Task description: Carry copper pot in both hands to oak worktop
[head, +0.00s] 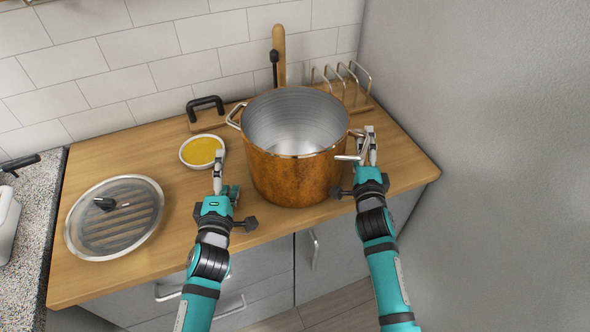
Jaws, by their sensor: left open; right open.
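A large copper pot (290,175) with a bare metal inside stands upright on the oak worktop (170,235). One loop handle (236,116) sticks out at its upper left, the other (349,157) at its right. My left gripper (219,172) is open beside the pot's left side, below and apart from the left handle. My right gripper (367,147) is open close to the right handle, with its fingers beside the handle's outer end; I cannot tell whether they touch. Neither gripper holds the pot.
A yellow-filled bowl (202,151) stands close left of my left gripper. A round glass lid (115,217) lies at the worktop's left. A rack (350,90) and a wooden board with a black handle (207,110) are behind. A grey wall (480,130) bounds the right.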

